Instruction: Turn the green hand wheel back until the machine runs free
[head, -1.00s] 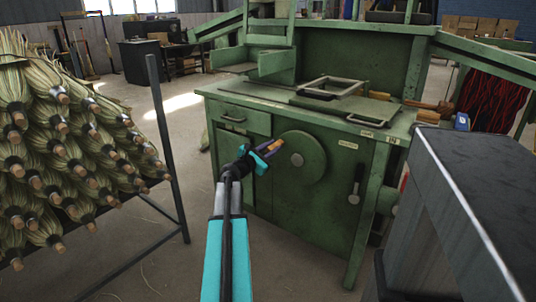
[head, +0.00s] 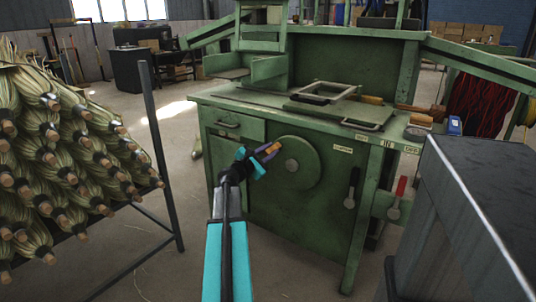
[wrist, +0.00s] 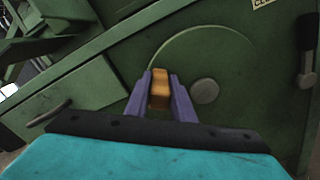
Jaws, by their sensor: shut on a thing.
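The green hand wheel (head: 306,174) is a round disc on the front of the green machine (head: 262,210), with a grey hub (head: 291,165). Its orange-brown wooden handle (head: 273,147) sits at the upper left of the hub. My gripper (head: 267,152) is shut on this handle. In the wrist view the wheel (wrist: 230,72) lies behind the fingers, and the handle (wrist: 160,88) stands between the two purple fingers (wrist: 161,98), with the hub to their right. The handle's base is partly hidden by the fingers.
A black-knobbed lever (head: 351,188) and a red-handled lever (head: 399,196) are on the machine, right of the wheel. A dark bench (head: 480,185) stands close at right. A rack of brooms (head: 70,160) fills the left. Bare floor lies between rack and machine.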

